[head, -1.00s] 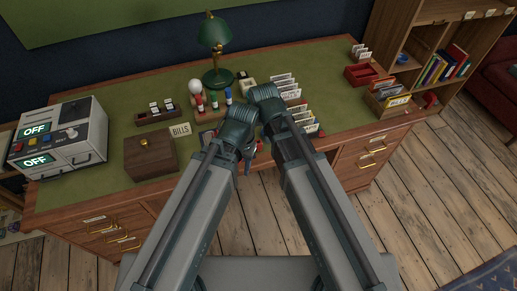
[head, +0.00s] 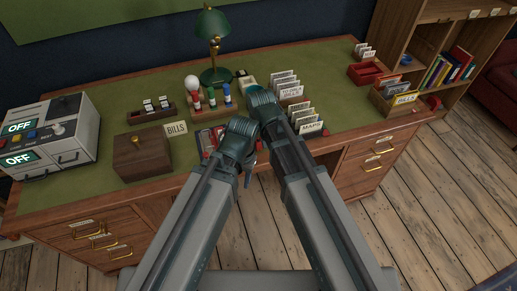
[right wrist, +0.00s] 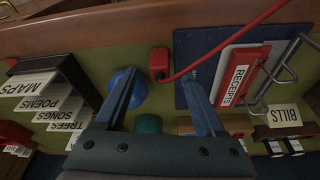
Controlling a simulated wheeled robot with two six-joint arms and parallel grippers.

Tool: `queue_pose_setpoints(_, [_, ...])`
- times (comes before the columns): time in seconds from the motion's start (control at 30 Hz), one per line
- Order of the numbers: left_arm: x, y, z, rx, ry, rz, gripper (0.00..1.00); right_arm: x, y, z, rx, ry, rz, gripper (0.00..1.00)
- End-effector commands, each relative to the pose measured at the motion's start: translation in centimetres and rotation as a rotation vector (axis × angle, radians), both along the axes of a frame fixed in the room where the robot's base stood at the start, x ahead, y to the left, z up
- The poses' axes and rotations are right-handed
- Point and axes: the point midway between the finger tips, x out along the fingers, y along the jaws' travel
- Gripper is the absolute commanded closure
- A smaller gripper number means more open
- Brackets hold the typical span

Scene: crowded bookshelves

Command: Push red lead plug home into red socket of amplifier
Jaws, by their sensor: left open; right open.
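A red block-shaped piece (right wrist: 159,63), seemingly the red lead plug, shows in the right wrist view. A red cable (right wrist: 232,42) runs from it to the upper right. My right gripper (right wrist: 161,72) is open, its two fingers apart with the red piece between their tips in the picture. I cannot tell whether they touch it. My left gripper (head: 250,172) hangs by the desk's front edge, small and partly hidden by its own wrist. I cannot make out a red socket. A grey-white device with OFF displays (head: 62,155) stands at the desk's left; I cannot tell if it is the amplifier.
A blue round object (right wrist: 139,90) lies close to the right gripper's left finger. Card dividers (head: 311,128), a wooden box (head: 145,157) and a green lamp (head: 211,24) crowd the desk.

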Motion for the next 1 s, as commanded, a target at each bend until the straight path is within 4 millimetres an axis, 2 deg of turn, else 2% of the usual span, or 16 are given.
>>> queue_pose_setpoints(0.03, [0.0,0.0,-1.3,0.000,0.000,0.000,0.50,0.3,0.1,-1.3,0.000,0.000,0.000,0.28])
queue_pose_setpoints(0.13, [0.0,0.0,-2.2,0.000,0.000,0.000,0.50,0.6,0.1,-2.2,0.000,0.000,0.000,0.28])
queue_pose_setpoints(0.43, [0.0,0.0,-2.2,0.000,0.000,0.000,0.50,0.6,0.1,-2.2,0.000,0.000,0.000,0.28])
queue_pose_setpoints(0.47, [0.0,0.0,-2.2,0.000,0.000,0.000,0.50,0.6,0.1,-2.2,0.000,0.000,0.000,0.32])
queue_pose_setpoints(0.83, [0.0,0.0,-2.3,0.000,0.000,0.000,0.50,0.6,0.1,-2.3,0.000,0.000,0.000,0.99])
queue_pose_setpoints(1.0, [0.0,0.0,-2.3,0.000,0.000,0.000,0.50,0.6,0.1,-2.2,0.000,0.000,0.000,1.00])
